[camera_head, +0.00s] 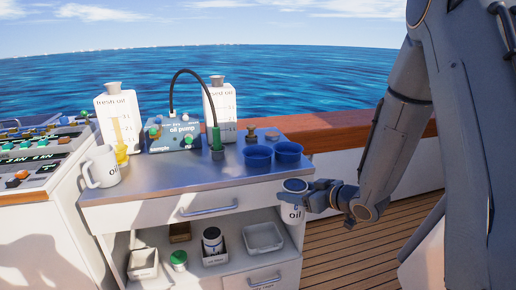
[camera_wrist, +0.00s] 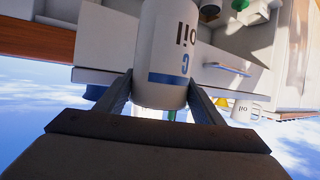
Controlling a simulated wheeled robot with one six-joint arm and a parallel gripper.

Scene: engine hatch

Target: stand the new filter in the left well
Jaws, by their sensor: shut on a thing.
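My gripper (camera_head: 309,198) is shut on a white cylindrical oil filter (camera_head: 291,214), in front of the counter's right front corner and below the blue wells. In the wrist view the filter (camera_wrist: 168,45) sits between the two fingers of my gripper (camera_wrist: 160,92), with dark "oil" lettering and a blue band. The left well (camera_head: 257,156) and the right well (camera_head: 288,150) are round blue cups side by side at the counter's right end. The left well looks empty; the bottoms of both are hidden.
Shelves below hold a dark-topped filter (camera_head: 212,240) and white trays (camera_head: 264,237). The counter's front middle is clear.

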